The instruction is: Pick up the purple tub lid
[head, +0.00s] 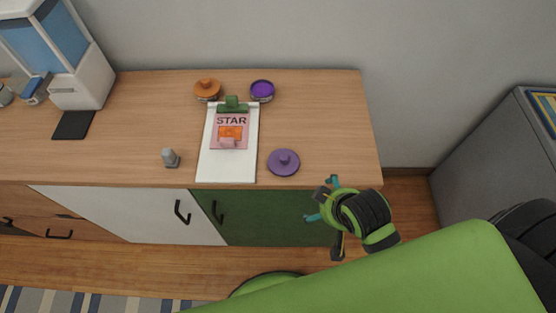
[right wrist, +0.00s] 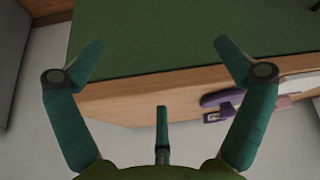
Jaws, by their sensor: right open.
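The purple tub lid (head: 284,163), a flat disc with a raised knob, lies near the front edge of the wooden cabinet top, right of a white clipboard. In the right wrist view the purple lid (right wrist: 222,98) shows nearly edge-on at the right, beyond the wooden edge. My right gripper (head: 322,200) is open and empty, in front of the cabinet edge and to the right of the lid, apart from it. In the right wrist view my open fingers (right wrist: 158,50) have the green cabinet door behind them. My left gripper is not in view.
The clipboard (head: 229,171) carries a pink STAR card (head: 240,143). Behind it stand an orange-lidded tub (head: 207,89) and a purple tub (head: 262,91). A small grey object (head: 170,158) is to the left. The cabinet top's right end (head: 350,130) is clear.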

